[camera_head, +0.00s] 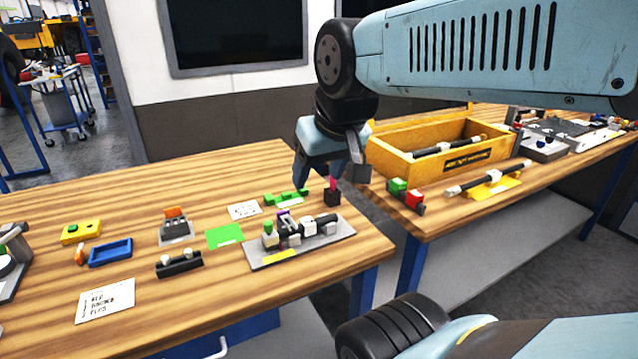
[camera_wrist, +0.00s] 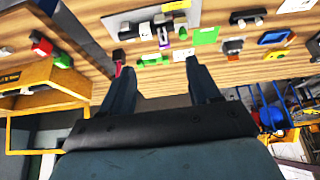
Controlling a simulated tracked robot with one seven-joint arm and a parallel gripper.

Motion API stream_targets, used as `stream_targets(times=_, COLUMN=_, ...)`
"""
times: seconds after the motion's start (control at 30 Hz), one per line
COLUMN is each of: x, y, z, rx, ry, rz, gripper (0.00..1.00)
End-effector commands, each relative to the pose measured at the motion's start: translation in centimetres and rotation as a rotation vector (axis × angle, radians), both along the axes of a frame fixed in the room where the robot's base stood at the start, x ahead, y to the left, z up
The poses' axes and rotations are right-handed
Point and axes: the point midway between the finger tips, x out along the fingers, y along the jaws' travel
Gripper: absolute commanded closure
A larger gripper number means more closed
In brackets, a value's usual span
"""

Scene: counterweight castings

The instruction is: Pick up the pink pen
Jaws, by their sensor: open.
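The pink pen (camera_head: 333,183) stands upright in a small dark block holder (camera_head: 332,198) near the right edge of the wooden table. My gripper (camera_head: 330,176) is open and empty, pointing down just above and around the area of the pen in the head view. In the wrist view, the pink pen (camera_wrist: 118,69) shows beside the left finger, outside the gap between my fingers (camera_wrist: 158,66). Part of the pen is hidden by that finger. The dark holder (camera_wrist: 118,54) shows beyond it. I cannot tell whether a finger touches the pen.
A green part (camera_head: 286,197) lies just left of the holder. A grey plate (camera_head: 300,250) with several small parts lies in front. A yellow crate (camera_head: 395,160) and red and green blocks (camera_head: 405,195) stand on the table to the right, across a gap.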

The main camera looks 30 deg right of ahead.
Motion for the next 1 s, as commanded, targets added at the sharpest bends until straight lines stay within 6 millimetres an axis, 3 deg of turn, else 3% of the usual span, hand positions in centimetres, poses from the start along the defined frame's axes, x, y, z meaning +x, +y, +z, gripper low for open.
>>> stream_targets(times=0.2, x=0.0, y=0.0, z=0.0, rx=0.000, ry=0.000, rz=0.000, gripper=0.38)
stream_targets(times=0.33, x=0.3, y=-0.1, z=0.1, rx=0.001, ry=0.002, rz=-0.004, gripper=0.51)
stream_targets(times=0.43, x=1.5, y=-0.6, z=0.2, rx=0.004, ry=0.009, rz=-0.015, gripper=0.52)
stream_targets(times=0.67, x=6.8, y=-3.3, z=0.1, rx=0.018, ry=0.034, rz=-0.073, gripper=0.52)
stream_targets(times=1.0, x=14.9, y=-9.4, z=-2.1, rx=0.024, ry=0.071, rz=-0.173, gripper=0.52)
